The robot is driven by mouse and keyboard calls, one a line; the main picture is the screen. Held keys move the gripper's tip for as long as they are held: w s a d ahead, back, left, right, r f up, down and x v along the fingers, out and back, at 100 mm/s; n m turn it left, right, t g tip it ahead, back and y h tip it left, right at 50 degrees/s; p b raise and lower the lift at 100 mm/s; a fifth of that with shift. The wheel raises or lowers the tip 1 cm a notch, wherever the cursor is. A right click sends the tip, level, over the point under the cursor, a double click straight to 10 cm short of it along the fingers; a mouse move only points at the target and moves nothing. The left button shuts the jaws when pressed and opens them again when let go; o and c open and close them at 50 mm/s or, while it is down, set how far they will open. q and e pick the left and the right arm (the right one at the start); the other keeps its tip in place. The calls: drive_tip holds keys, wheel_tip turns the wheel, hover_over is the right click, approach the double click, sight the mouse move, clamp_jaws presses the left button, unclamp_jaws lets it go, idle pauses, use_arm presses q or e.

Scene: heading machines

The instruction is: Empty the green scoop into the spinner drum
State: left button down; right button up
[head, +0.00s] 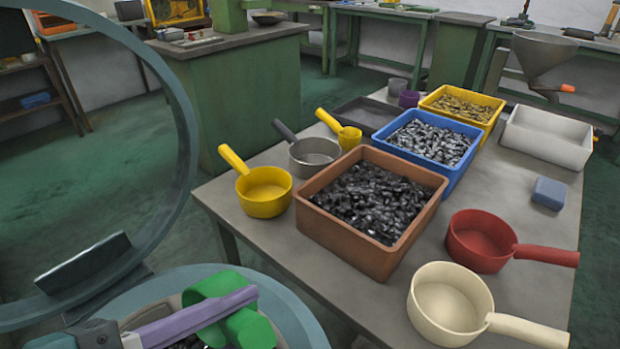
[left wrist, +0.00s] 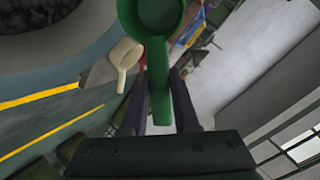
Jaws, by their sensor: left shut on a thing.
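The green scoop (head: 250,331) is at the bottom of the head view, over the spinner drum (head: 300,307). My left gripper (head: 243,300) is shut on its handle; one purple finger crosses in front of the scoop. In the left wrist view the handle of the green scoop (left wrist: 160,95) runs between the two fingers, with the cup at the top edge. The cup's contents and exact tilt cannot be told. The drum has a teal rim, and dark small pieces show inside it. My right gripper is not in view.
A large teal ring (head: 186,140) stands upright at the left. On the table (head: 335,305) are a brown bin (head: 330,222) of dark pieces, a blue bin (head: 456,172), a yellow scoop (head: 265,205), a red scoop (head: 480,264) and a cream scoop (head: 450,335).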

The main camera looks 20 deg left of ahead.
use_arm(q)
drive_tip(key=w+d+g+y+p, duration=0.2)
drive_tip(key=w+g+p, duration=0.5)
drive_tip(key=g, duration=0.6)
drive_tip(key=shift+r+n+y+p, duration=0.2)
drive_tip(key=shift+n+y+p, duration=0.2)
drive_tip(key=shift+y+p, duration=0.55)
